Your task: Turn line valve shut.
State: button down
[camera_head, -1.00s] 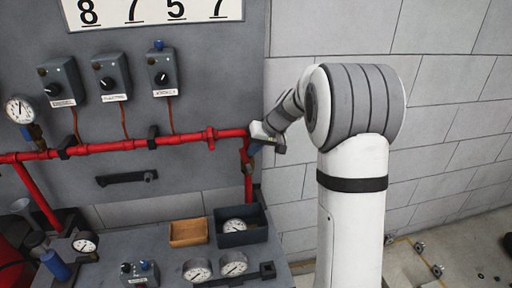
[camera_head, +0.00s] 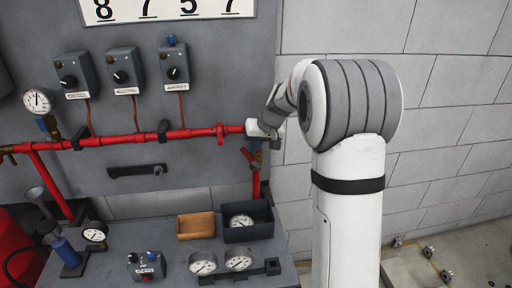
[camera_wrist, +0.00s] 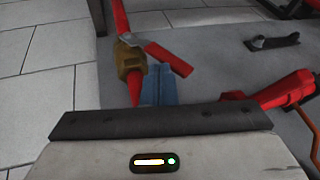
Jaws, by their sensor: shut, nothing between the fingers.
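The line valve has a brass body (camera_wrist: 130,60) with a red lever (camera_wrist: 168,55), on a red pipe at the right end of the panel. In the wrist view the lever slants across the pipe, from the brass body down to the right. In the head view the brass body (camera_head: 257,160) and lever (camera_head: 247,155) show just below my gripper. My gripper's blue fingers (camera_wrist: 159,80) are shut and empty, right beside the brass body and below the lever. I cannot tell whether they touch it. The wrist casing hides the finger roots.
A red horizontal pipe (camera_head: 110,140) runs along the grey panel, below several switch boxes (camera_head: 123,72). A gauge (camera_head: 37,102) sits at left. The bench below holds a dark tray (camera_head: 248,232), a wooden tray (camera_head: 196,226) and loose gauges (camera_head: 203,263). A block wall stands at right.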

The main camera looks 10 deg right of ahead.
jog(key=a+b, duration=0.1)
jog(key=a+f, duration=0.1)
jog(key=shift+w+a+b, duration=0.15)
jog(key=shift+a+b, duration=0.15)
jog(key=shift+b, duration=0.1)
jog(key=shift+a+f+b, duration=0.3)
jog(key=shift+a+b, duration=0.2)
jog(key=shift+a, duration=0.05)
jog(key=shift+a+f+b, duration=0.25)
jog(key=shift+a+b, duration=0.25)
jog(key=shift+a, duration=0.05)
